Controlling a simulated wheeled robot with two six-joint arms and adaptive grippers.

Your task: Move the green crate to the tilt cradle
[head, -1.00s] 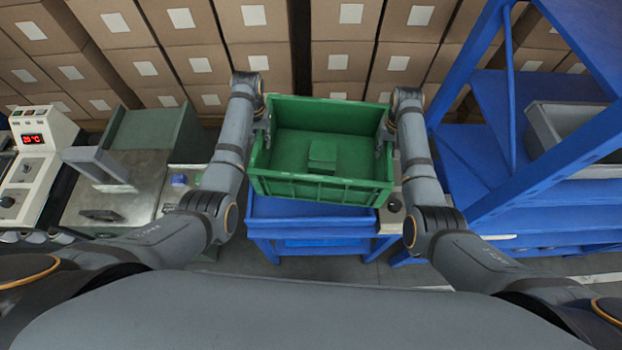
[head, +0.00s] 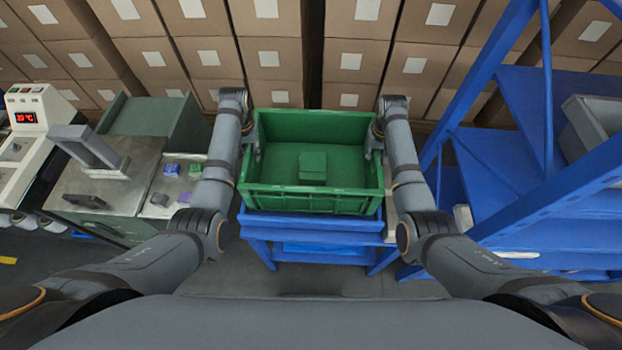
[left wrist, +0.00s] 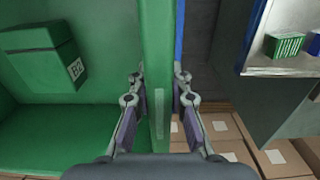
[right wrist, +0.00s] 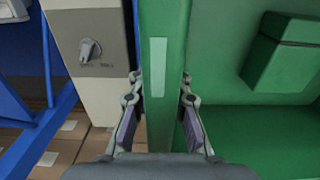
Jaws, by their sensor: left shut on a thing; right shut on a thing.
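The green crate (head: 308,202) is in the middle of the head view, looking about level, with a small green box (head: 312,166) inside. My left gripper (head: 249,138) is shut on the crate's left wall; the left wrist view shows its fingers (left wrist: 158,85) on both sides of the wall. My right gripper (head: 376,138) is shut on the right wall, as its fingers in the right wrist view (right wrist: 162,85) show. A blue stand (head: 315,231), possibly the tilt cradle, is below the crate and largely hidden by it. I cannot tell whether they touch.
A blue rack (head: 500,150) with a grey bin stands close at right. Stacked cartons (head: 280,55) fill the back.

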